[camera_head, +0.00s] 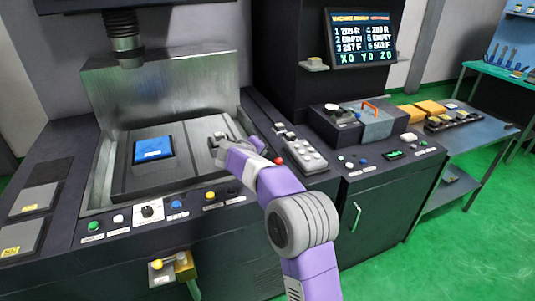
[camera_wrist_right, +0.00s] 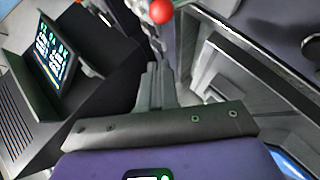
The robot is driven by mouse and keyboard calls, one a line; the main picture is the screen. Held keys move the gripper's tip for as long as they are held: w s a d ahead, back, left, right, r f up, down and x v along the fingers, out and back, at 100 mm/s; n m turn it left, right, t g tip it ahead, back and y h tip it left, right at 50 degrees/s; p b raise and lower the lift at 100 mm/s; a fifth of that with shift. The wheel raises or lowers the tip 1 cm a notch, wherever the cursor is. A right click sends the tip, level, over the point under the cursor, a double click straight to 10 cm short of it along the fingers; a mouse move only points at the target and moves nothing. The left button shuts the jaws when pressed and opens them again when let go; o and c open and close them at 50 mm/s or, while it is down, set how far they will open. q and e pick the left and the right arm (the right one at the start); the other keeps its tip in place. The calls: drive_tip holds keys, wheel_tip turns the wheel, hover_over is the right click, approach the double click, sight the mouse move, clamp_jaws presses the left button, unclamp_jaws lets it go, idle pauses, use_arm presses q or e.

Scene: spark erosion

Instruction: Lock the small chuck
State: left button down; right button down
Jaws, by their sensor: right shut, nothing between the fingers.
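I cannot pick out the small chuck for certain. A large blue-topped block (camera_head: 152,149) sits on the dark worktable in the tank. A red ball knob (camera_wrist_right: 160,11) shows beyond the fingertips, near a metal stem, apart from the fingers. A red knob (camera_head: 279,161) also shows beside my forearm in the head view. My left gripper is out of view.
Metal tank walls (camera_head: 160,90) surround the worktable, and a spindle head (camera_head: 124,40) hangs above it. A grey button pendant (camera_head: 300,155) lies right of my arm. A front control row (camera_head: 150,211) and a screen (camera_head: 362,38) also show.

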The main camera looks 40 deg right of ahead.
drive_tip(key=v, duration=0.8)
drive_tip(key=shift+s+d, duration=0.15)
drive_tip(key=shift+d, duration=0.05)
drive_tip(key=shift+r, duration=0.15)
